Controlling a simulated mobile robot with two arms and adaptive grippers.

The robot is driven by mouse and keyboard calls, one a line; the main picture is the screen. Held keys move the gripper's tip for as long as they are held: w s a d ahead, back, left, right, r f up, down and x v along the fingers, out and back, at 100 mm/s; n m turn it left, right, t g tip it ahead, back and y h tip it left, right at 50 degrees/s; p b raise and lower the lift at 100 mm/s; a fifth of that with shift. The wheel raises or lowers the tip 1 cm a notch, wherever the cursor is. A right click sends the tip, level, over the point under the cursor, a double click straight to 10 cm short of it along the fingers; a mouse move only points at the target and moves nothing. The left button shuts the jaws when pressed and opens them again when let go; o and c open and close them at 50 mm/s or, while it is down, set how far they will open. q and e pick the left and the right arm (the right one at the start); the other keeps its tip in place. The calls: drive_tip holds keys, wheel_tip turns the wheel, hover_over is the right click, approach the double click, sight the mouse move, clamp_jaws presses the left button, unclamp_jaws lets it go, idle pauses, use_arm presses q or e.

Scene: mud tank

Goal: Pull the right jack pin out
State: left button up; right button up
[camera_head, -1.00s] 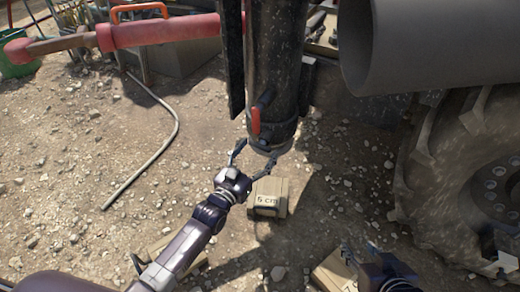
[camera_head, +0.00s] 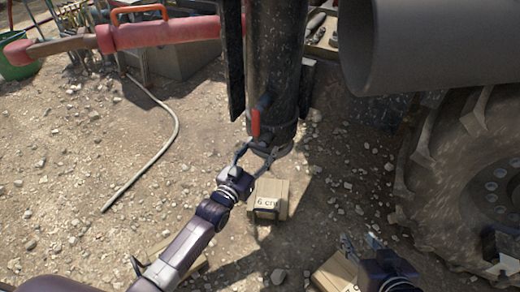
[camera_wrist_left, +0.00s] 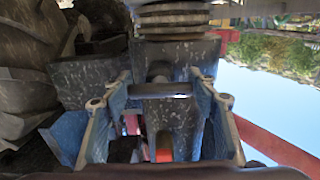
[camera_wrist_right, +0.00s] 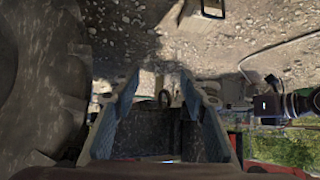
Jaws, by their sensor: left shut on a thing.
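The jack leg (camera_head: 285,75) is a black upright cylinder with a red handle (camera_head: 255,122) low on its front. My left gripper (camera_head: 257,154) is at the leg's lower end, reaching up from the lower left. In the left wrist view, its fingers (camera_wrist_left: 161,92) are shut on a dark horizontal pin (camera_wrist_left: 160,90) with a bright patch, close against the jack body. How deep the pin sits is hidden. My right gripper (camera_head: 360,245) is at the lower right, away from the leg. In the right wrist view, its fingers (camera_wrist_right: 158,88) are apart, with nothing held between them.
A wooden block (camera_head: 267,203) stands on the gravel below my left gripper, and another (camera_head: 337,272) lies near my right gripper. A large tyre (camera_head: 470,180) is on the right. A grey pipe (camera_head: 430,45) overhangs it. A hose (camera_head: 160,150) lies on the left.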

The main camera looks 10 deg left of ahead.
use_arm(q)
drive_tip(key=c, duration=0.3)
drive_tip(key=p+v, duration=0.4)
drive_tip(key=v, duration=0.1)
drive_tip(key=shift+s+f, duration=0.15)
use_arm(e)
drive_tip(key=s+d+f+g, duration=0.2)
drive_tip(key=s+g, duration=0.1)
drive_tip(key=s, duration=0.3)
drive_tip(key=s+d+f+g+h, duration=0.1)
drive_tip(key=s+d+f+g, duration=0.1)
drive_tip(key=s, duration=0.4)
drive_tip(key=shift+s+f+g+h, duration=0.2)
drive_tip(key=shift+g+h, duration=0.1)
drive_tip(key=shift+g, duration=0.4)
use_arm(q)
drive_tip(key=o, duration=1.3)
drive_tip(key=shift+c, duration=0.2)
drive_tip(key=o, duration=0.4)
drive_tip(key=shift+s+a, duration=0.1)
use_arm(e)
drive_tip(key=shift+s, duration=0.1)
use_arm(q)
drive_tip(key=shift+o, duration=0.2)
